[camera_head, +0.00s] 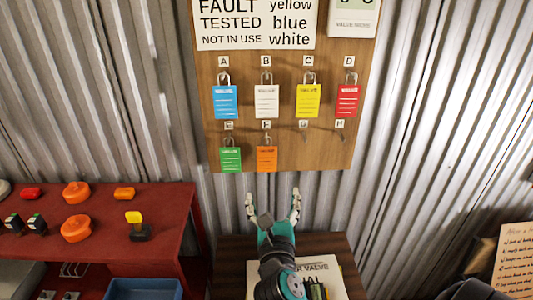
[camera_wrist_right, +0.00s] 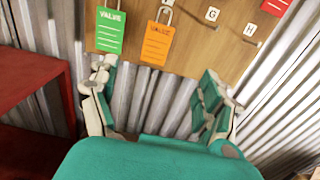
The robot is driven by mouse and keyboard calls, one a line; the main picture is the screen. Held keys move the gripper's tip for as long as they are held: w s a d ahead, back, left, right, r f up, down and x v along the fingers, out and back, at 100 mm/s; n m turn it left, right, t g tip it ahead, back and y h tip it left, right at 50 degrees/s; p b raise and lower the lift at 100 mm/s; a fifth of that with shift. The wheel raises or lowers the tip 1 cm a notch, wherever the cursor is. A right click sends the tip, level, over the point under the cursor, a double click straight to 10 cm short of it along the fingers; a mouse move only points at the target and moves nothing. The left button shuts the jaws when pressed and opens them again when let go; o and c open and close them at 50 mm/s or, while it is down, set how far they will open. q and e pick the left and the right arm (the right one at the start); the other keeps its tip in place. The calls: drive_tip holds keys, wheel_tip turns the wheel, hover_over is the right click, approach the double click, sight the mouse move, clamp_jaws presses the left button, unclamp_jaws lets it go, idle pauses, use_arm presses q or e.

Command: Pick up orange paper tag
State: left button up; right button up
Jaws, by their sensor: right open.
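The orange paper tag (camera_head: 266,159) hangs from a hook under label F on the wooden board, in the lower row. It also shows near the top of the right wrist view (camera_wrist_right: 156,43), with lines of print on it. My right gripper (camera_head: 273,203) is open and empty, below the board and a little below the orange tag, with its fingers pointing up towards it. In the right wrist view the two fingers (camera_wrist_right: 160,98) are spread wide, with corrugated wall between them. The tag is beyond the fingertips and apart from them. My left gripper is not in view.
A green tag (camera_head: 230,159) hangs close to the left of the orange one. Blue (camera_head: 225,102), white (camera_head: 266,101), yellow (camera_head: 308,101) and red (camera_head: 348,101) tags hang above. Hooks G (camera_head: 304,137) and H are empty. A red shelf (camera_head: 170,215) stands left; a small dark table (camera_head: 236,246) is below.

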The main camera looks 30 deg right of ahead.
drive_tip(key=p, duration=0.2)
approach(267, 157)
drive_tip(key=x, duration=0.5)
drive_tip(key=shift+s+d, duration=0.15)
drive_tip(key=shift+d, duration=0.1)
drive_tip(key=x, duration=0.2)
drive_tip(key=p+x, duration=0.1)
drive_tip(key=x, duration=0.1)
drive_tip(key=shift+w, duration=0.8)
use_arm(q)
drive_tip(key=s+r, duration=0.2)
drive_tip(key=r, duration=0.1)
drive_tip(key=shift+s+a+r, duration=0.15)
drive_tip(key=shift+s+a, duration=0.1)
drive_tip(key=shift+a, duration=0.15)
use_arm(e)
drive_tip(key=shift+s, duration=0.1)
drive_tip(key=shift+c, duration=0.2)
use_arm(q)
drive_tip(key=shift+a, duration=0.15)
use_arm(e)
drive_tip(key=c, duration=0.8)
